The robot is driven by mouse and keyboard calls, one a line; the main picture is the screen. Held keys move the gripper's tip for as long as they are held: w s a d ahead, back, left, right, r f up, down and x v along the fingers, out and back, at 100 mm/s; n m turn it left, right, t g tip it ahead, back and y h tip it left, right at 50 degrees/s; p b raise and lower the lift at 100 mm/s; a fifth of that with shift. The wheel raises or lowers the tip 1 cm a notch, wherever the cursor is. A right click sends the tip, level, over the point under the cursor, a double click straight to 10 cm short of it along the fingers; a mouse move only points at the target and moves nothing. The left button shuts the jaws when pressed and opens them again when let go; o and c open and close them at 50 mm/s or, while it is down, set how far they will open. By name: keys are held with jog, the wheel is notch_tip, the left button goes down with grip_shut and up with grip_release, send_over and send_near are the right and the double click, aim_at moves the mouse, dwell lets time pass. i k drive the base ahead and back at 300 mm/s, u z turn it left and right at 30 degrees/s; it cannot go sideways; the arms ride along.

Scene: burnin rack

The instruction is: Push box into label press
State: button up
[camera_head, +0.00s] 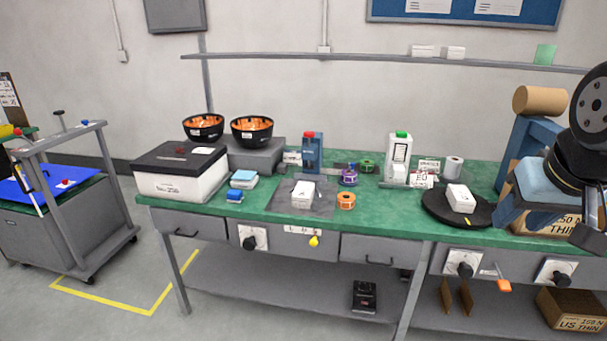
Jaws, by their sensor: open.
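A small white box (303,194) with a dark mark lies on a grey mat on the green bench, left of centre. A second white box (461,197) lies on a round black turntable (434,206) at the right. A blue upright device with a red top (312,150) stands behind the mat; a white device with a green top (399,149) stands farther right. I cannot tell for certain which is the label press. My gripper (547,218) is at the right edge, open and empty, right of the turntable and apart from both white boxes. My arm hides part of the bench there.
A large black-and-white case (181,183), two black bowls (203,127) and blue blocks stand at the left. Purple, green and orange rolls (346,200) lie mid-bench. A cardboard roll (540,99) tops a blue stand at the right. The front strip of the bench (385,222) is clear.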

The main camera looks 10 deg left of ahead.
aim_at(304, 193)
jog(key=u, duration=0.2)
jog(key=i, duration=1.35)
jog(key=z, duration=0.05)
